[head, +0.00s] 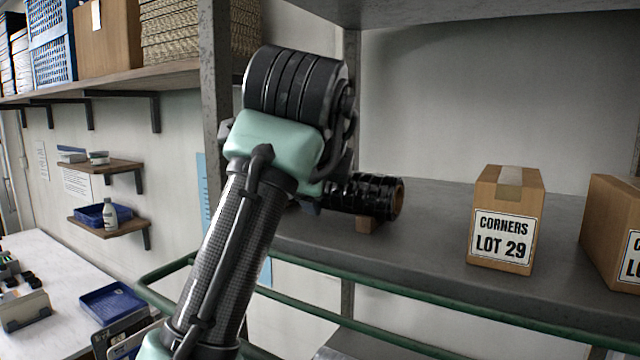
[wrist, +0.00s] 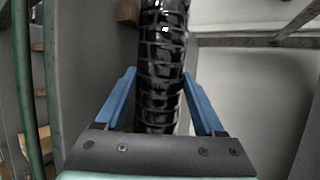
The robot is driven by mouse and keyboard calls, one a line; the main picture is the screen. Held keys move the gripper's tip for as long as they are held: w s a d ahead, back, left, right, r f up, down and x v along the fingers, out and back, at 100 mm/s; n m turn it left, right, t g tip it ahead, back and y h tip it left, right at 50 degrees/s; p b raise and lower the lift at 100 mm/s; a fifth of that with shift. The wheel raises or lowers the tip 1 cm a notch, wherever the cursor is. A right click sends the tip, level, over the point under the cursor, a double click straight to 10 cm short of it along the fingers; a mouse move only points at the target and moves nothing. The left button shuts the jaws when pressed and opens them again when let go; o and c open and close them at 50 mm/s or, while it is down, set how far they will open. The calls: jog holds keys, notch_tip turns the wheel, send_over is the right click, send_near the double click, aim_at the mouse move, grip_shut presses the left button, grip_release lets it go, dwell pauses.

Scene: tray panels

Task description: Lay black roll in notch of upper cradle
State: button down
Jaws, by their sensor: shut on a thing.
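The black roll (head: 362,195) is glossy and ribbed, with a brown core at its right end. It lies roughly level over the grey shelf. My gripper (head: 312,205) is at its left end, mostly hidden behind my wrist in the head view. In the wrist view the roll (wrist: 162,45) runs between the blue fingers of my gripper (wrist: 159,85), which are shut on it. A small wooden block (head: 367,225), seemingly the cradle, shows below the roll. Wood (wrist: 128,12) also shows left of the roll in the wrist view. The notch is hidden; I cannot tell whether roll and wood touch.
A carton marked CORNERS LOT 29 (head: 507,220) stands on the shelf (head: 440,215) to the right, with another carton (head: 612,230) beyond. A grey post (head: 215,120) stands left of my wrist. A green rail (head: 400,333) runs along the shelf front.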

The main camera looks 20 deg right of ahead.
jog(key=shift+f+g, duration=0.3)
jog(key=shift+f, duration=0.5)
grip_release()
jog(key=shift+f, duration=0.1)
jog(key=shift+s+a+r+b, duration=0.25)
jog(key=shift+s+b, duration=0.25)
jog(key=shift+b, duration=0.45)
jog(key=r+b+v, duration=0.1)
jog(key=b+v, duration=0.3)
jog(key=v, duration=0.9)
jog(key=shift+w+d, duration=0.2)
jog(key=shift+d, duration=0.15)
jog(key=shift+w+f, duration=0.1)
jog(key=shift+w, duration=0.05)
